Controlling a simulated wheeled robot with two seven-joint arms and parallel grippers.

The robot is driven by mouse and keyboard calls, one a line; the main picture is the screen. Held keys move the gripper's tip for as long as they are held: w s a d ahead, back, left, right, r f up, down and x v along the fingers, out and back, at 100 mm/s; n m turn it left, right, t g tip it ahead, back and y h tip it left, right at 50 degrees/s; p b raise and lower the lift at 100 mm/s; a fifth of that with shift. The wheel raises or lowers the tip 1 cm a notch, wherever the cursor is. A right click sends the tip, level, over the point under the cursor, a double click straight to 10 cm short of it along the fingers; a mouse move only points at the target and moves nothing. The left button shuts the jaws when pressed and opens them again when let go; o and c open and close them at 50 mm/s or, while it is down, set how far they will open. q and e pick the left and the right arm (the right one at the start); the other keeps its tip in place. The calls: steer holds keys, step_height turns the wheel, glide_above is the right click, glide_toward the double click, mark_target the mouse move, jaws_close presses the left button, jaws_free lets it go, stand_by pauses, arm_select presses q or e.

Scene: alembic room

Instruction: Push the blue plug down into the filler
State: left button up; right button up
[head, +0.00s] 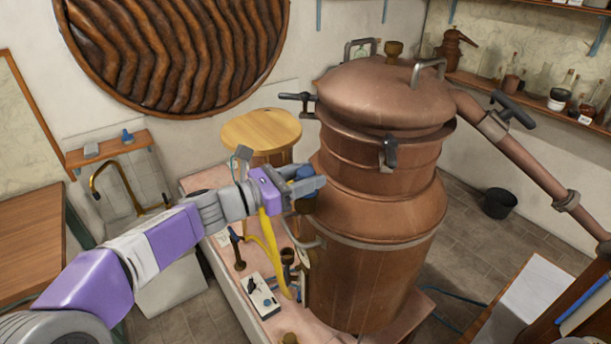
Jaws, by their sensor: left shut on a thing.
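The blue plug (305,173) shows as a blue shape at the fingertips of my left gripper (308,187), close against the left side of the big copper still (385,215). My left gripper is shut on the blue plug, and its fingers cover much of it. The filler cannot be made out clearly; the gripper and plug hide that part of the still's side. I cannot tell how deep the plug sits. My right gripper is not in view.
A copper pipe (530,165) slopes down right from the still. A round wooden stool (260,130) stands behind my left gripper. Below it, a yellow hose (268,250) and a white switch box (262,296) lie on the pinkish platform. A black bucket (499,203) stands on the floor.

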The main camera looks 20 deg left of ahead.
arm_select(q)
steer(key=o, duration=1.2)
steer(key=v, duration=0.7)
steer(key=shift+s+a, duration=0.15)
steer(key=shift+s, duration=0.15)
